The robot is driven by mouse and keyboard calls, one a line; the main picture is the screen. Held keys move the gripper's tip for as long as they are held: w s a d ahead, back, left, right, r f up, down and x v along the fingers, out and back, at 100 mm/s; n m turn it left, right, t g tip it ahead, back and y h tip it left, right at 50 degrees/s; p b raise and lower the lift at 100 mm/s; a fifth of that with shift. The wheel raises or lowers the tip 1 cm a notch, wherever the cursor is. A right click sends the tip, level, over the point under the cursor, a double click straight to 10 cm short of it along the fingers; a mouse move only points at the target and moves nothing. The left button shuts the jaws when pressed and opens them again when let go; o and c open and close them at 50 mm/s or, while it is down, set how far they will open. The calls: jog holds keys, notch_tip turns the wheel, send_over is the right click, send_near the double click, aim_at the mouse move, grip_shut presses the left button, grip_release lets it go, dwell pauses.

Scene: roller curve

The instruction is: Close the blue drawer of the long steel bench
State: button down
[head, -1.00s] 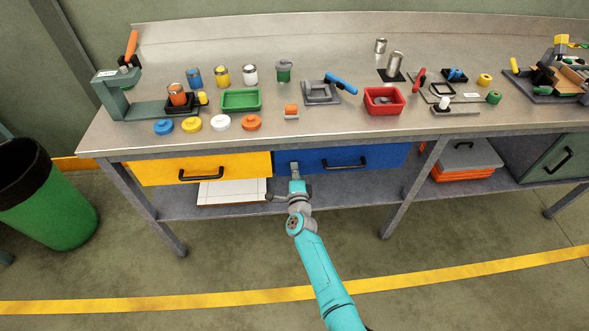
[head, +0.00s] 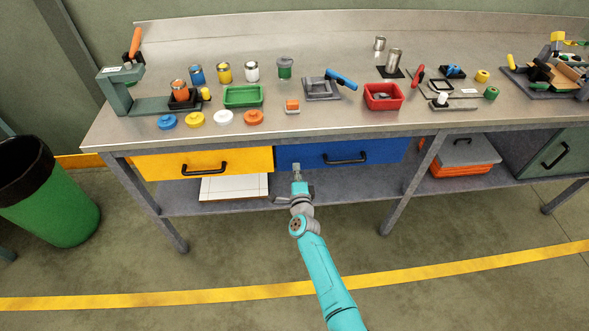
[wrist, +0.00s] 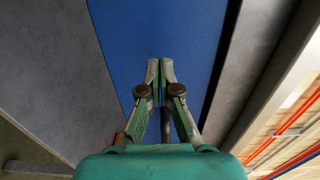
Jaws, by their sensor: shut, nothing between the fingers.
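The blue drawer (head: 375,153) is under the top of the long steel bench (head: 330,128), right of the yellow drawer. Its front, with a black bar handle (head: 345,160), looks about level with the yellow drawer's front, with no open inside showing. My gripper (head: 297,168) is at the lower left part of the blue front, left of the handle. In the wrist view my gripper (wrist: 160,65) is shut and empty, pointing at the plain blue front (wrist: 165,30). I cannot tell whether the fingertips touch it.
The yellow drawer (head: 160,165) is beside it on the left. A lower shelf (head: 340,185) runs beneath, and a bench leg (head: 408,190) stands to the right. A green bin (head: 55,210) is at far left. The floor in front is clear.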

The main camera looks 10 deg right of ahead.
jog(key=s, duration=1.1)
jog(key=shift+f, duration=0.1)
jog(key=s+d+f+n+g, duration=0.1)
jog(key=s+d+n, duration=0.35)
jog(key=s, duration=0.95)
jog(key=s+d+n, duration=0.4)
jog(key=s+d, duration=0.1)
jog(key=s, duration=1)
jog(key=s+r+n+g, duration=0.1)
jog(key=s+r+n, duration=0.3)
jog(key=s+r, duration=0.4)
jog(key=s+d+r+n+g, duration=0.1)
jog(key=s+r+n, duration=0.4)
jog(key=s, duration=1)
notch_tip(320, 180, up, 4)
jog(key=shift+d+f, duration=0.15)
jog(key=shift+d, duration=0.15)
